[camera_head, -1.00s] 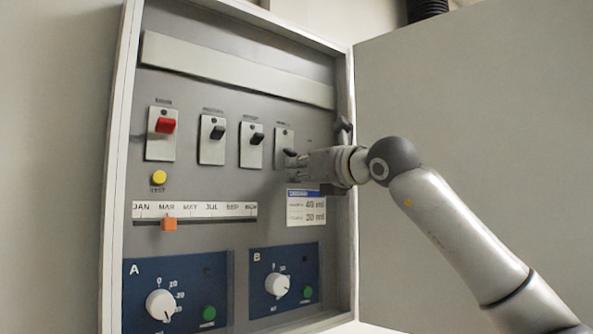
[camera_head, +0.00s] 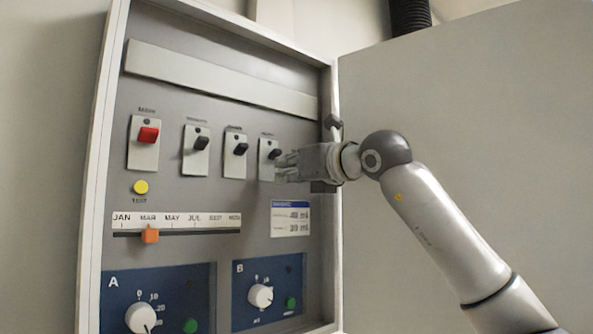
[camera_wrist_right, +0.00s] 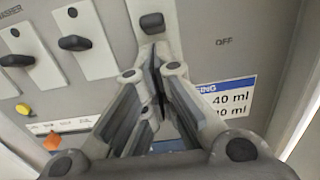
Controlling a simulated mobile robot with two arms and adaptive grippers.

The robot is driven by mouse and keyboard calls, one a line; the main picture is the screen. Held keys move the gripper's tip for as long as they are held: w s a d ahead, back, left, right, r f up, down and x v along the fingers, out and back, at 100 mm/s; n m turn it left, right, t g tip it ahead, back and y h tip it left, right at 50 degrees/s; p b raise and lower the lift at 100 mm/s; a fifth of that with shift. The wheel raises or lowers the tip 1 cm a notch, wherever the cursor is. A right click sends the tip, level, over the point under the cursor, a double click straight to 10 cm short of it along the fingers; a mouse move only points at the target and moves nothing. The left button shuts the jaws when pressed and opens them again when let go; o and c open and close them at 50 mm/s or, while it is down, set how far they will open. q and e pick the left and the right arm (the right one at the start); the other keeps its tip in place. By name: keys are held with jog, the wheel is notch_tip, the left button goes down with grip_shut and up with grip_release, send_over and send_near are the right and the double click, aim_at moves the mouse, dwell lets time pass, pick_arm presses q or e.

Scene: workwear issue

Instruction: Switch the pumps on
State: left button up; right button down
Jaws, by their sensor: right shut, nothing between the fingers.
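Four switches sit in a row on the grey panel: a red toggle (camera_head: 148,135), then black toggles (camera_head: 201,143), (camera_head: 240,149) and a rightmost black toggle (camera_head: 275,153). Their labels are too blurred to read in the head view, so I cannot tell which is for the pumps. All four levers look alike in tilt, raised. My right gripper (camera_head: 280,167) is shut and empty, just below the rightmost toggle. In the right wrist view its closed fingertips (camera_wrist_right: 153,52) are just under that toggle (camera_wrist_right: 152,22); contact is unclear. My left gripper is not in view.
Below are a yellow button (camera_head: 141,187), a month slider with an orange knob (camera_head: 150,234), a label card (camera_head: 290,219), and dial A (camera_head: 140,318) and dial B (camera_head: 261,295) with green buttons. The cabinet's right frame edge (camera_head: 335,240) is close to my right arm.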

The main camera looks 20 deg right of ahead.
jog(key=v, duration=1.2)
